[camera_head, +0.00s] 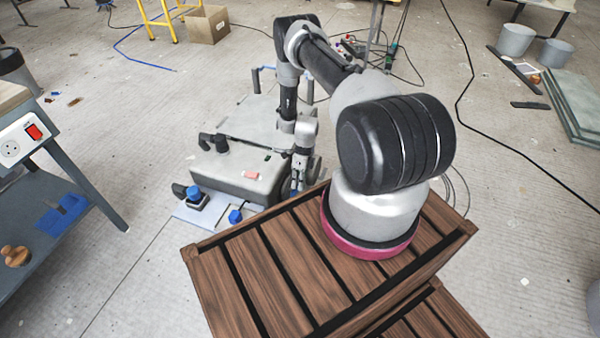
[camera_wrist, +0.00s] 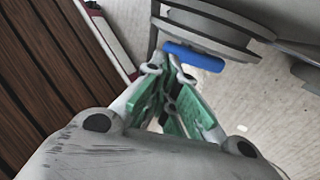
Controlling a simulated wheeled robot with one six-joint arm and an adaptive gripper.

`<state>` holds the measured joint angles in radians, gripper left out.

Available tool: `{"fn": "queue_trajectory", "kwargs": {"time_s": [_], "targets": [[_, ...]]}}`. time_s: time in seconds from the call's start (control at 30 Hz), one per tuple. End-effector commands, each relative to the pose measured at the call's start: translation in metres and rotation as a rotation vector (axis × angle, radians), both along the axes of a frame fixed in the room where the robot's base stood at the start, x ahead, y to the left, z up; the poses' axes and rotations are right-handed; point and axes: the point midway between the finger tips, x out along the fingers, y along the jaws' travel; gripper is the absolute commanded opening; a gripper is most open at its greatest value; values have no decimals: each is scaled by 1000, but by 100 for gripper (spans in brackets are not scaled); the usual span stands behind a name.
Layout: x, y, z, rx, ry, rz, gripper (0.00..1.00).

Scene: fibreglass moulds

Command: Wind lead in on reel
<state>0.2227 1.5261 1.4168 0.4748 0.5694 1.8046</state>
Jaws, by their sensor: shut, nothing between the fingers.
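In the wrist view, a grey reel (camera_wrist: 215,28) with stacked round flanges is at the top. A blue bar-shaped handle (camera_wrist: 194,57) shows at its near side. My gripper (camera_wrist: 170,66), with green finger pads, is shut with nothing between the fingers. Its tips appear just left of and below the handle; I cannot tell whether they touch it. In the head view my gripper (camera_head: 298,178) points down at the right side of a grey boxy machine (camera_head: 235,172). The reel is not clearly distinguishable there, and I cannot tell which cable is the lead.
A slatted wooden top (camera_head: 270,262) lies under my arm's base. Blue-capped parts (camera_head: 194,194) sit at the machine's front left. A grey workbench (camera_head: 75,200) with a socket panel stands at the left. A black cable (camera_head: 463,105) crosses the floor at right. Buckets (camera_head: 515,40) stand upper right.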

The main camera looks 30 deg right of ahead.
Motion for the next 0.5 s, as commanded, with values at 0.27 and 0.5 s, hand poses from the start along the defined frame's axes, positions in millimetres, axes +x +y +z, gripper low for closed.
{"fn": "queue_trajectory", "kwargs": {"time_s": [0.27, 0.5], "targets": [[-5, 7, -20, -1, -1, 0, 0], [-5, 7, -21, 0, -1, 0, 0]]}}
